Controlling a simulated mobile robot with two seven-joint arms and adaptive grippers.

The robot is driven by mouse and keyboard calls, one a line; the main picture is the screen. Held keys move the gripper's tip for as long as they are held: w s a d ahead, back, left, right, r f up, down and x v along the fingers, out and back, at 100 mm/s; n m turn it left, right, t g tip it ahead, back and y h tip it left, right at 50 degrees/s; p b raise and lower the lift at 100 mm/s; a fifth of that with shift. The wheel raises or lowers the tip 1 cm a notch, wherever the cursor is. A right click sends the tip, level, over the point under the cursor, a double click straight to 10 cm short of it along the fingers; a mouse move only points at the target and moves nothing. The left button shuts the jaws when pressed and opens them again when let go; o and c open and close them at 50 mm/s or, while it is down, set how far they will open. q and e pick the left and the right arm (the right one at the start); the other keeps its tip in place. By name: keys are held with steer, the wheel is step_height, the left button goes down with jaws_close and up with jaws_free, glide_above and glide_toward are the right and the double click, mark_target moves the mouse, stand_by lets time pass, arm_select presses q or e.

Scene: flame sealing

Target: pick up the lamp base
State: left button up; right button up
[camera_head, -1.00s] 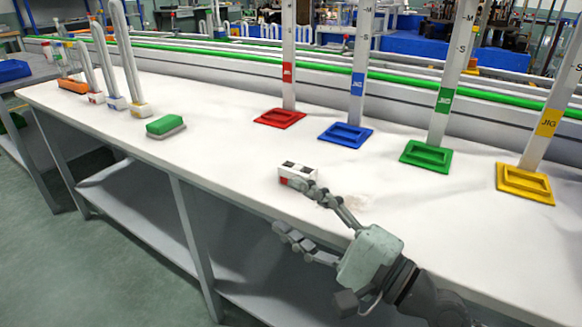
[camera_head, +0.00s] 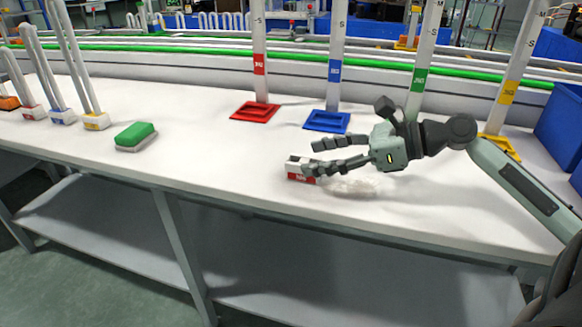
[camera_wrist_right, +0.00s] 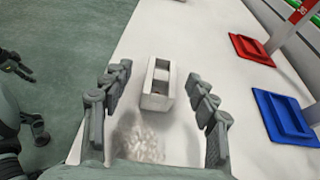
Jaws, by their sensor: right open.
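The lamp base is a small white block with a red label (camera_head: 301,170), lying on the white table near its front edge. In the right wrist view the lamp base (camera_wrist_right: 157,86) shows a hollow top with two openings and lies ahead, between the lines of the two fingers. My right gripper (camera_head: 316,157) is open and low at the block, its fingers spread; one finger partly overlaps the block in the head view. The fingers (camera_wrist_right: 161,95) do not appear closed on it. Part of what looks like my left gripper (camera_wrist_right: 28,100) shows at the wrist view's left edge.
Red (camera_head: 255,111) and blue (camera_head: 327,121) jig stands are behind the block, with green and yellow ones further right. A green-topped sponge-like block (camera_head: 135,136) lies to the left, near white tube lamps (camera_head: 94,122). The table between is clear.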

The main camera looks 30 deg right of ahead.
mark_target(300, 162)
steer(key=shift+w+a+f, duration=0.35)
steer(key=shift+w+f, duration=0.15)
steer(key=shift+f, duration=0.15)
steer(key=shift+b+x, duration=0.5)
steer(key=shift+x, duration=2.5)
arm_select(q)
steer(key=shift+w+d+r, duration=0.1)
steer(key=shift+d+r, duration=0.1)
steer(key=shift+r, duration=0.3)
steer(key=shift+w+d+r, duration=0.1)
steer(key=shift+d+r, duration=0.1)
steer(key=shift+r, duration=0.3)
arm_select(e)
steer(key=shift+d, duration=0.1)
jaws_close()
